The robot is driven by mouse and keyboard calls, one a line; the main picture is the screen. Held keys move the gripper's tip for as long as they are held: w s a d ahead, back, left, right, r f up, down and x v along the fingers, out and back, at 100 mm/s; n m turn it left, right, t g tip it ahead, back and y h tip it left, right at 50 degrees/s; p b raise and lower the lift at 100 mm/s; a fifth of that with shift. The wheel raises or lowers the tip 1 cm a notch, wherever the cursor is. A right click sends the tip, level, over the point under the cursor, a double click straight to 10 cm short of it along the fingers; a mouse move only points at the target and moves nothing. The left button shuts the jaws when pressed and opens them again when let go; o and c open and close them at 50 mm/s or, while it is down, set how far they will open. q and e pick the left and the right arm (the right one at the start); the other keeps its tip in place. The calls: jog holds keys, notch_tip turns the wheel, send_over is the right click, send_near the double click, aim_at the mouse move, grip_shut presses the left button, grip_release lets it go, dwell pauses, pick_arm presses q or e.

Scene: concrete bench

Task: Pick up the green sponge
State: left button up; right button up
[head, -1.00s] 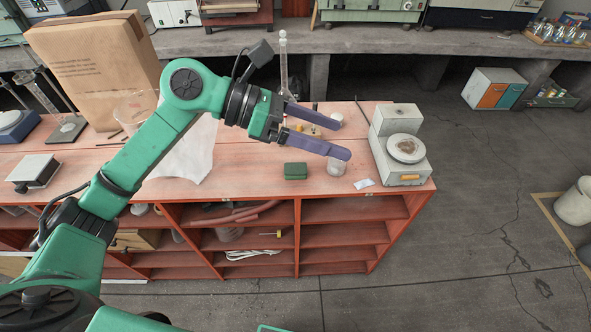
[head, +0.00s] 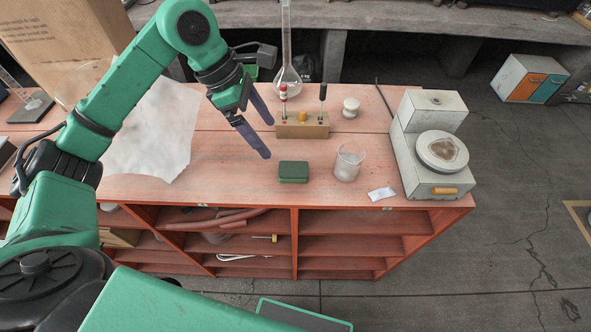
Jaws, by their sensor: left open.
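The green sponge (head: 293,172) is a small dark green block lying flat on the reddish bench top (head: 225,178), near its front edge. My left gripper (head: 268,138) is open and empty. Its two purple-grey fingers point down and to the right, above the bench and to the upper left of the sponge, apart from it. The sponge is in full view. My right gripper is not in the head view.
A glass beaker (head: 348,162) stands just right of the sponge, with a small white packet (head: 381,193) beyond it. A wooden block with rods (head: 302,126) and a tall flask (head: 287,75) stand behind. A white balance-like device (head: 432,150) fills the right end.

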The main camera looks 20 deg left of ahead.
aim_at(292, 169)
pick_arm(q)
jog(key=p+x, duration=0.4)
jog(key=x, duration=0.8)
jog(key=shift+d+f, duration=0.25)
jog(key=shift+d, duration=0.05)
jog(key=shift+f, duration=0.2)
jog(key=c, duration=1.4)
